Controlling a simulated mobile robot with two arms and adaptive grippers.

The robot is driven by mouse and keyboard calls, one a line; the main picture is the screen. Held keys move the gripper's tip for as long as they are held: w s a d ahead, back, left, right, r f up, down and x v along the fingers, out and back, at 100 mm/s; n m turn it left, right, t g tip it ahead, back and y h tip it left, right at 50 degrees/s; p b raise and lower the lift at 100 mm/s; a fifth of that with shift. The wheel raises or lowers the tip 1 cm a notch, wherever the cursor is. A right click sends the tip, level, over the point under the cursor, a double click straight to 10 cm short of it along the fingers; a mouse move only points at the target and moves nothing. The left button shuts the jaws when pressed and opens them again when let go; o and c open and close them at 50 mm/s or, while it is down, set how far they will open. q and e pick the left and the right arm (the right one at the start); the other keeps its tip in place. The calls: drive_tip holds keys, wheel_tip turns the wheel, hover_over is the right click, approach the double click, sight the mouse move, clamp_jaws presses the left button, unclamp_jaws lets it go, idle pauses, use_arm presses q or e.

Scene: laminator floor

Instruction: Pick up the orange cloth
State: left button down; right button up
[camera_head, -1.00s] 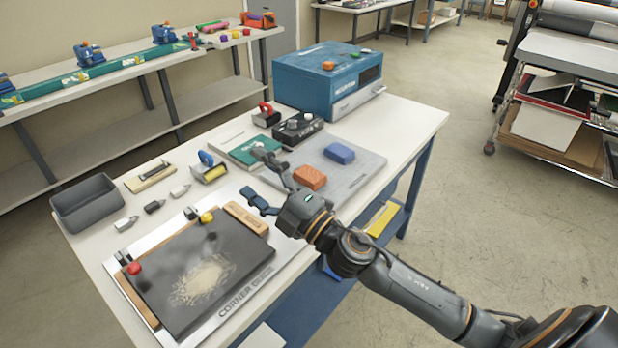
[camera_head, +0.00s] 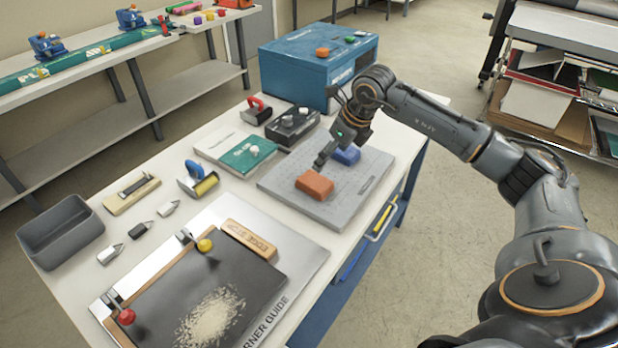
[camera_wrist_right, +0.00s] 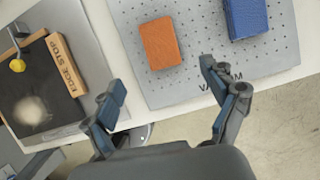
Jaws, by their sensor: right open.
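The orange cloth (camera_head: 315,186) is a small folded block lying on the grey perforated vacuum board (camera_head: 277,189). In the right wrist view the cloth (camera_wrist_right: 160,43) lies beyond the fingertips, roughly ahead of the gap between them. My right gripper (camera_head: 322,160) points down close behind the cloth in the head view. The right wrist view shows its two blue-padded fingers (camera_wrist_right: 160,92) spread wide with nothing between them. My left gripper is not in view.
A blue cloth (camera_head: 346,155) lies beside the orange one, near my right gripper. A blue machine (camera_head: 310,66) stands at the back. A green book (camera_head: 249,153), a black control box (camera_head: 292,124) and a corner guide board (camera_head: 294,262) surround the vacuum board.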

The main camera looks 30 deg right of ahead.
sight(316, 181)
drive_tip(key=f, duration=0.2)
drive_tip(key=shift+w+a+f+p, duration=0.15)
drive_tip(key=shift+a+f+p, duration=0.2)
drive_tip(key=shift+f, duration=0.05)
drive_tip(key=x, duration=0.3)
drive_tip(key=shift+w+d, duration=0.1)
drive_tip(key=shift+w, duration=0.05)
drive_tip(key=shift+w+f, duration=0.25)
drive_tip(key=shift+f, duration=0.05)
drive_tip(key=shift+p+x, duration=0.95)
drive_tip(key=shift+p, duration=0.1)
drive_tip(key=x, duration=0.2)
drive_tip(key=shift+w+f+p, duration=0.2)
drive_tip(key=shift+w+p, duration=0.05)
drive_tip(key=shift+p, duration=0.05)
drive_tip(key=shift+w+f, duration=0.15)
drive_tip(key=shift+f, duration=0.25)
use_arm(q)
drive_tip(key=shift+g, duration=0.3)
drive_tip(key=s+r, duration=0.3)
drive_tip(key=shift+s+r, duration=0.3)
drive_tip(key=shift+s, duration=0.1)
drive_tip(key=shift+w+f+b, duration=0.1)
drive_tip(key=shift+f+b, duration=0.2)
use_arm(e)
drive_tip(key=shift+f, duration=0.2)
